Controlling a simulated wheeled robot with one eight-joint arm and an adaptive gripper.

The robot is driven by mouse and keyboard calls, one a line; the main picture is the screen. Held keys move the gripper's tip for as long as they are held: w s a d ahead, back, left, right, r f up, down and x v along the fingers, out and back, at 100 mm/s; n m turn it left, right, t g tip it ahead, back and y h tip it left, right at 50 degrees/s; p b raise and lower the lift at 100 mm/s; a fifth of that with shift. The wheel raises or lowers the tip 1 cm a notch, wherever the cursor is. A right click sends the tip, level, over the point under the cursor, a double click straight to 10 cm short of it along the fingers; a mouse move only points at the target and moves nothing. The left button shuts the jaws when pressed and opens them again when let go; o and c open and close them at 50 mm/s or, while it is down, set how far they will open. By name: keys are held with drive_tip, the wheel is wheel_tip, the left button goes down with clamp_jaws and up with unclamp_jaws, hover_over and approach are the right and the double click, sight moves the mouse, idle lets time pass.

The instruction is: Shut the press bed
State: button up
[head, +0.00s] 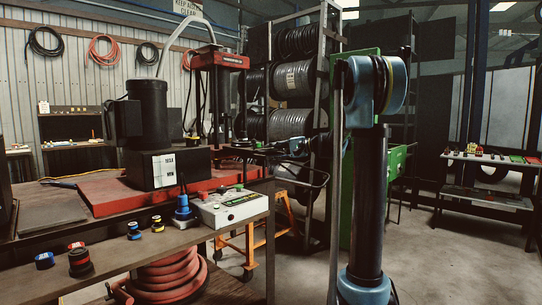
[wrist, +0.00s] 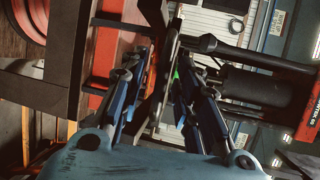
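The press (head: 219,62) has a red top and two posts, and stands behind the bench. Its dark bed (head: 243,152) shows low between the posts, partly hidden by the black motor and the bench. My gripper (head: 283,147) reaches in from the right, beside the bed. In the wrist view, my gripper's fingers (wrist: 163,65) are apart, one on each side of a dark, thin, curved edge. This edge seems to be part of the press bed, but I cannot tell for sure. Contact with the fingers is unclear.
A black motor (head: 151,112) and a white control box (head: 229,207) stand on the bench at left. An orange wheeled stand (head: 287,212) is below the press. Hose reels (head: 292,78) fill the rack behind. Floor at right is clear up to a shelf (head: 491,160).

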drive_tip(key=v, duration=1.1)
drive_tip(key=shift+d, duration=0.1)
